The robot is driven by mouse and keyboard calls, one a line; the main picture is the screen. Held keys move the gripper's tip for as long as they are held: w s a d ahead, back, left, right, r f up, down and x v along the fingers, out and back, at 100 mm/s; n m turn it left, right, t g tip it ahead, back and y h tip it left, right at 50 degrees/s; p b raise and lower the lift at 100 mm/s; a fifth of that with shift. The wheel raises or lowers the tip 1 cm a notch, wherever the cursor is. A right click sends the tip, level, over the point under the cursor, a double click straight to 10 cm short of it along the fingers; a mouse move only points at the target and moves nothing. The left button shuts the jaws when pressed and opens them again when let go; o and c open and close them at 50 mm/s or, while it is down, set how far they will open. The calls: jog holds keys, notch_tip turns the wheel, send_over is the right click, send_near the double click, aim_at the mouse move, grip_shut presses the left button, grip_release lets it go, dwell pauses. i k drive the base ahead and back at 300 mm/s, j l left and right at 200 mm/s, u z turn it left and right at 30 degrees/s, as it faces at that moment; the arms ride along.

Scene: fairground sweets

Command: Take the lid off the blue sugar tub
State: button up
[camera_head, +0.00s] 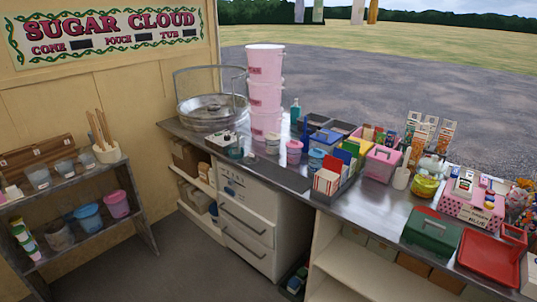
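A small blue round tub (316,158) stands on the metal counter, right of a small pink tub (293,151). It is too small here to make out its lid clearly. A larger blue tub (88,218) stands on the lower level of the left shelf unit, beside a pink tub (116,204). I cannot tell which blue tub holds sugar. My gripper is not in view.
A floss machine (210,112) and stacked pink buckets (265,95) stand at the counter's back left. A carton rack (327,182), a green box (431,232) and a red tray (489,258) crowd the counter. The floor (180,262) between shelf and counter is clear.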

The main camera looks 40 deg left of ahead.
aim_at(314, 153)
jog(key=j+u, duration=0.1)
jog(key=j, duration=1.1)
jog(key=i+j+u, duration=0.15)
jog(key=j, duration=1)
jog(key=i+j+u, duration=0.15)
jog(key=j, duration=0.45)
